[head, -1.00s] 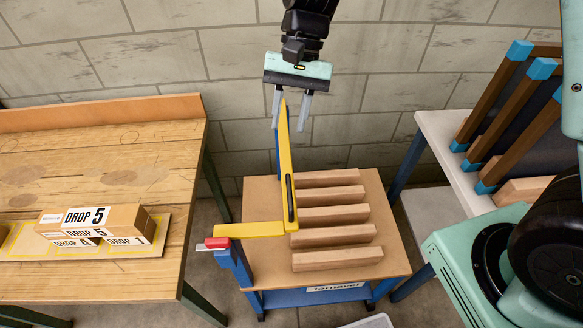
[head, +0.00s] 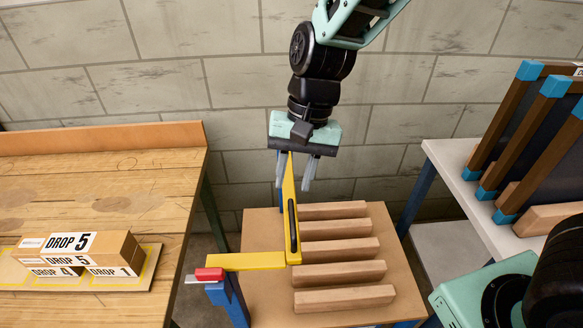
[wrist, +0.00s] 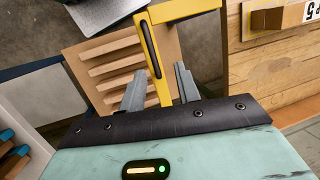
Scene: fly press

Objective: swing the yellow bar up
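The yellow bar (head: 288,220) is on the cart, an L shape with a long arm running away from me along the left of the wooden slats and a short arm reaching left to a red clamp (head: 209,274). A dark slot runs along part of the long arm. My gripper (head: 296,178) is at the far end of the long arm, its fingers apart. In the wrist view the bar (wrist: 152,60) passes between the two open fingers (wrist: 160,92), with a gap visible on each side. I cannot tell whether the fingers touch it.
The cart top (head: 262,225) carries several wooden slats (head: 340,250) right of the bar. A wooden bench (head: 90,190) with boxes labelled DROP (head: 85,250) stands at left. A white shelf (head: 455,165) with brown, blue-cornered frames (head: 520,120) stands at right. A block wall (head: 160,80) is behind.

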